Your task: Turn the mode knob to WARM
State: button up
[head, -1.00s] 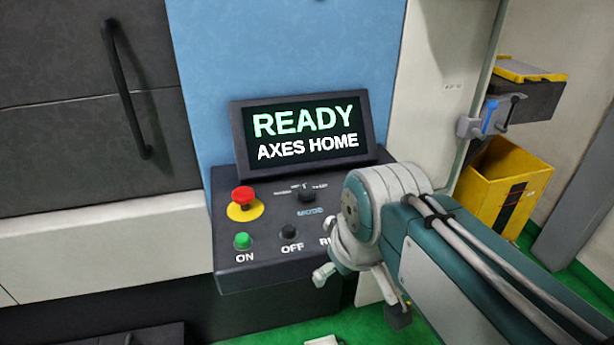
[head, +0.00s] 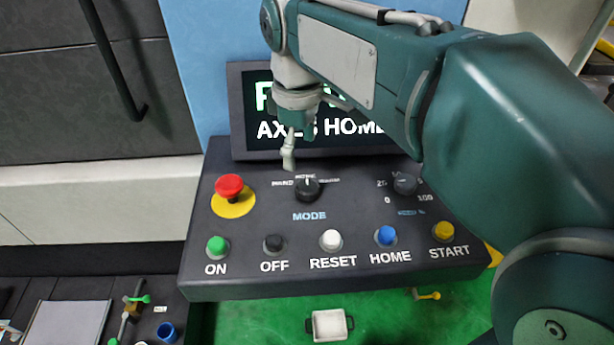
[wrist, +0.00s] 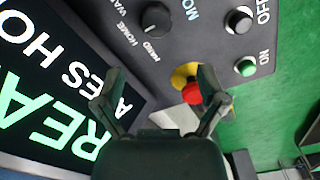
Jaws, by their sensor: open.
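The mode knob (head: 307,189) is a black round knob above the blue MODE label on the dark sloping panel (head: 350,275). In the wrist view my gripper (wrist: 160,82) is open and empty, fingers spread wide.
A red emergency stop (head: 229,187) on a yellow disc stands left of the knob. A second black dial (head: 405,184) is to the right. A row of buttons runs along the front. The screen (head: 338,128) rises close behind my gripper, partly hidden by my arm.

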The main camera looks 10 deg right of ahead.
aim_at(306, 186)
jog(key=f, duration=0.2)
jog(key=d+f, duration=0.1)
jog(key=f, duration=0.5)
jog(key=shift+d+f, duration=0.1)
jog(key=shift+d, duration=0.3)
jog(key=shift+a+f, duration=0.1)
jog(key=shift+f, duration=0.05)
jog(key=shift+a+f, duration=0.1)
jog(key=shift+a, duration=0.5)
jog(key=shift+d, duration=0.3)
jog(key=c, duration=1.2)
